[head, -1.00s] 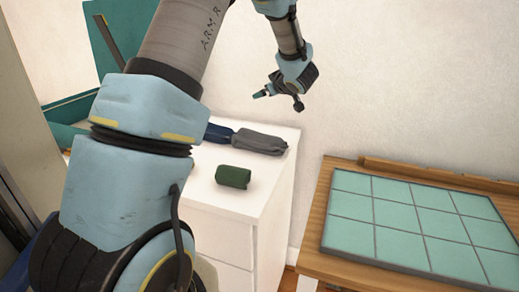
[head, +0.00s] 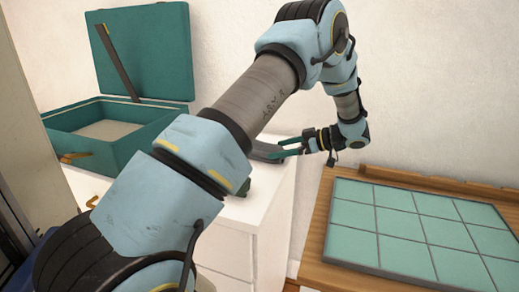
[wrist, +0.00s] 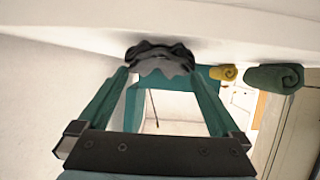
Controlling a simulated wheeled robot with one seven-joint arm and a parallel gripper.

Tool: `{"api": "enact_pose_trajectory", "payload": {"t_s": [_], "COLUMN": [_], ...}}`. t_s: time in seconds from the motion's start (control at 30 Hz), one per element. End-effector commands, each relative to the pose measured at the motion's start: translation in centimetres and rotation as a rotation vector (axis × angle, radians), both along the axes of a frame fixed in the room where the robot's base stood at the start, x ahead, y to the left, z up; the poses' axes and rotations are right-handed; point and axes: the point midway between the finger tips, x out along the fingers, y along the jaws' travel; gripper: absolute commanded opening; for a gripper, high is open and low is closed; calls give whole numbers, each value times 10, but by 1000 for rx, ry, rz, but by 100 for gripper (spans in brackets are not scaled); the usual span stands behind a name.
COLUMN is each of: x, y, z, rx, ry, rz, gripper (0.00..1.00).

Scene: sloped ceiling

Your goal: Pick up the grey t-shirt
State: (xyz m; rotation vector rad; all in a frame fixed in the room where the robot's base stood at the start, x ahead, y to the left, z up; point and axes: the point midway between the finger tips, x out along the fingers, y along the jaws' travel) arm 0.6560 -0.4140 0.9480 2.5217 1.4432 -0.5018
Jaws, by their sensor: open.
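The grey t-shirt (head: 266,150) is rolled up and lies on the white cabinet top (head: 262,204), partly hidden by my arm in the head view. In the wrist view, the grey t-shirt (wrist: 160,57) shows its rolled end straight ahead, at the tips of my gripper's fingers. My gripper (wrist: 160,76) is open, with one teal finger on each side of the roll's end. In the head view, my gripper (head: 284,150) reaches in low from the right. Whether the fingers touch the cloth cannot be told.
A dark green roll (wrist: 272,78) and a yellow roll (wrist: 222,72) lie to the right in the wrist view. An open teal suitcase (head: 120,138) stands at the left. A wooden table with a tiled teal mat (head: 420,226) is at the right. The wall is close behind.

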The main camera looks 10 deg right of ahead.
Motion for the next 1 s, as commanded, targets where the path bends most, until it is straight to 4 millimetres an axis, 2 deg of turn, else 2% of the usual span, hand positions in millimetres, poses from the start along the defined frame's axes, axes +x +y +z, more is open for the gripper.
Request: {"api": "enact_pose_trajectory", "payload": {"t_s": [0.17, 0.43, 0.73, 1.0], "x": [6, 24, 27, 27], "y": [10, 39, 43, 42], "z": [-4, -20, -25, -25], "rx": [1, 1, -1, -1], "ry": [1, 0, 0, 0], "rz": [1, 0, -1, -2], "gripper": [100, 100, 100, 71]}}
